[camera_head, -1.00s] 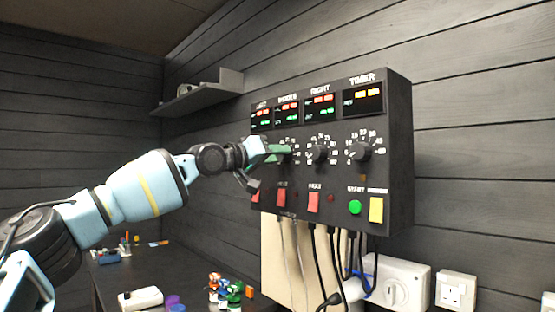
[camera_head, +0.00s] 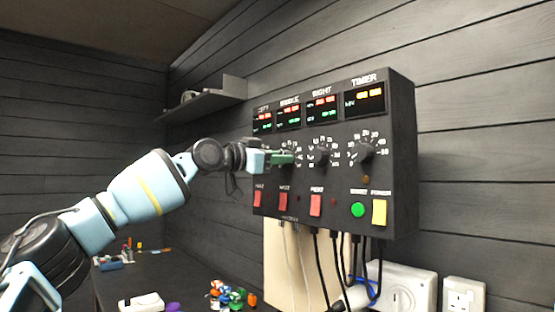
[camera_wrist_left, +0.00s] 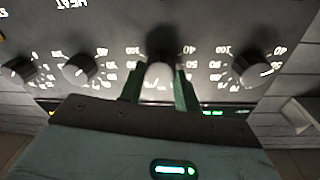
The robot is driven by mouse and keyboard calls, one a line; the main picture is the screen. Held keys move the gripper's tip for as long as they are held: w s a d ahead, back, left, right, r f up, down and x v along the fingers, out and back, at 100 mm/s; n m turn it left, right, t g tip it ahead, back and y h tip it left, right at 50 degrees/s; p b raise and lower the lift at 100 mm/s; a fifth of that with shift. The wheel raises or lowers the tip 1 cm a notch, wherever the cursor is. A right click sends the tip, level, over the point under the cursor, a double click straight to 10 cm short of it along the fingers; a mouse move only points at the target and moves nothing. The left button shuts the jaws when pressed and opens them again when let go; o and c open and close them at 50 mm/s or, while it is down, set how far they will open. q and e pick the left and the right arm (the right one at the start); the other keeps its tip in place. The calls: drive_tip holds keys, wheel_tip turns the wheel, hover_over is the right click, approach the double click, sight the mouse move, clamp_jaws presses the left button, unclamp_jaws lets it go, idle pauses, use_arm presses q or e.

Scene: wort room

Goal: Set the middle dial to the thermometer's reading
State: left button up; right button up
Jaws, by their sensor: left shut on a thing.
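The dark control box (camera_head: 400,150) hangs on the wall with a row of dials under small displays. My left gripper (camera_head: 284,158) reaches it from the left, and its green fingers are closed around the middle dial. In the left wrist view, which is upside down, the middle dial (camera_wrist_left: 160,72) sits between the two green fingers of the gripper (camera_wrist_left: 160,80). The middle display (camera_head: 289,116) shows red and green digits too small to read. My gripper hides most of the middle dial in the head view. I cannot make out a thermometer.
The right dial (camera_head: 320,155) and timer dial (camera_head: 362,151) are close to the right of my gripper. The left dial (camera_wrist_left: 252,66) is on its other side. Cables hang underneath.

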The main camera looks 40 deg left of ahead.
use_arm(q)
drive_tip(key=shift+m, duration=0.3)
use_arm(e)
drive_tip(key=shift+s+f, duration=0.15)
use_arm(q)
drive_tip(key=o, duration=1)
use_arm(e)
drive_tip(key=shift+s, duration=0.1)
use_arm(q)
drive_tip(key=shift+s+a+f+b, duration=0.1)
drive_tip(key=shift+s+a, duration=0.1)
drive_tip(key=shift+s, duration=1.1)
drive_tip(key=shift+s+a+b, duration=0.1)
drive_tip(key=shift+s+a, duration=0.1)
drive_tip(key=shift+s, duration=1.05)
drive_tip(key=shift+s+a+f+b, duration=0.1)
drive_tip(key=shift+s+a, duration=0.1)
drive_tip(key=shift+s, duration=1.1)
use_arm(e)
drive_tip(key=shift+f, duration=0.25)
drive_tip(key=shift+s, duration=0.15)
